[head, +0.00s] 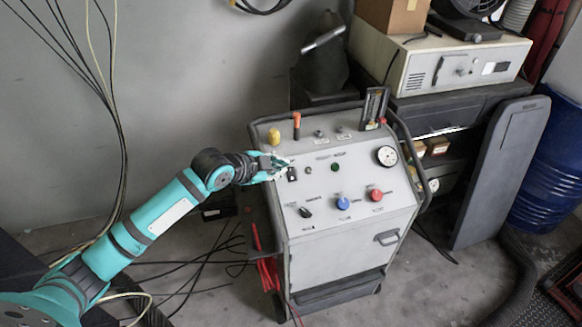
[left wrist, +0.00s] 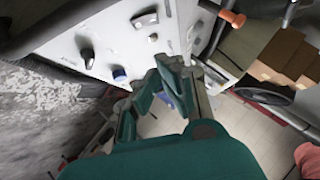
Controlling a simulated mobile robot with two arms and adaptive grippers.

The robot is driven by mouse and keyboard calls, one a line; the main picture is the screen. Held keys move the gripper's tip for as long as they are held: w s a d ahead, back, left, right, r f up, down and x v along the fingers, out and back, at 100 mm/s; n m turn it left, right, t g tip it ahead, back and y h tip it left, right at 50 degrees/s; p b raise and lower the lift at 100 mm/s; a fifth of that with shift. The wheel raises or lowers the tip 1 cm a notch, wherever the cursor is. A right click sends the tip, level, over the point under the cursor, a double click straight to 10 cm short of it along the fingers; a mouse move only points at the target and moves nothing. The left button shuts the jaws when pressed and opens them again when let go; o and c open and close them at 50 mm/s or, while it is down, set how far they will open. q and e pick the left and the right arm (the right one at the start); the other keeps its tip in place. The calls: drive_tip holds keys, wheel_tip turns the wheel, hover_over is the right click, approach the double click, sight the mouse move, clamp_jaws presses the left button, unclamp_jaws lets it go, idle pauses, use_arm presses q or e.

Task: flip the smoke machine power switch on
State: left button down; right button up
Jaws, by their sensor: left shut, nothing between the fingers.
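The smoke machine (head: 335,250) is a grey wheeled cabinet with a sloped control panel. A small black switch (head: 292,174) sits at the panel's upper left; its labels are too small to read, and I cannot tell its position. My left gripper (head: 284,166) is shut and empty at the panel's upper left edge, just beside this switch. I cannot tell whether it touches. In the left wrist view the shut teal fingers (left wrist: 176,66) show near the panel, with a black knob (left wrist: 87,55) and a blue knob (left wrist: 120,75) to their left. My right gripper is not in view.
The panel also bears a green button (head: 335,167), a red knob (head: 376,194) and a round gauge (head: 386,156). A dark tube handle frames the cabinet. Cables (head: 190,265) lie on the floor at left. A blue barrel (head: 552,175) stands at right.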

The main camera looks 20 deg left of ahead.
use_arm(q)
drive_tip(key=p, duration=0.1)
hover_over(291, 180)
drive_tip(key=s+d, duration=0.1)
drive_tip(key=s, duration=0.2)
wheel_tip(291, 180, down, 3)
drive_tip(key=w+f, duration=0.2)
drive_tip(key=f, duration=0.1)
drive_tip(key=shift+w+a+p, duration=0.3)
drive_tip(key=shift+w+a+f, duration=0.2)
drive_tip(key=shift+a+f, duration=0.05)
drive_tip(key=shift+f, duration=0.3)
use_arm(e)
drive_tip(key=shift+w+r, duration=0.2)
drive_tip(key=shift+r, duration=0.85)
use_arm(q)
drive_tip(key=w+f+g+b, duration=0.1)
drive_tip(key=b, duration=0.2)
drive_tip(key=shift+a+n, duration=0.3)
drive_tip(key=shift+s+d+r+p, duration=0.1)
drive_tip(key=shift+s+r+p, duration=0.1)
drive_tip(key=shift+p, duration=0.4)
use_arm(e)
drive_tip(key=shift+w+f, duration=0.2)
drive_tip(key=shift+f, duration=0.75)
use_arm(q)
drive_tip(key=shift+s, duration=0.1)
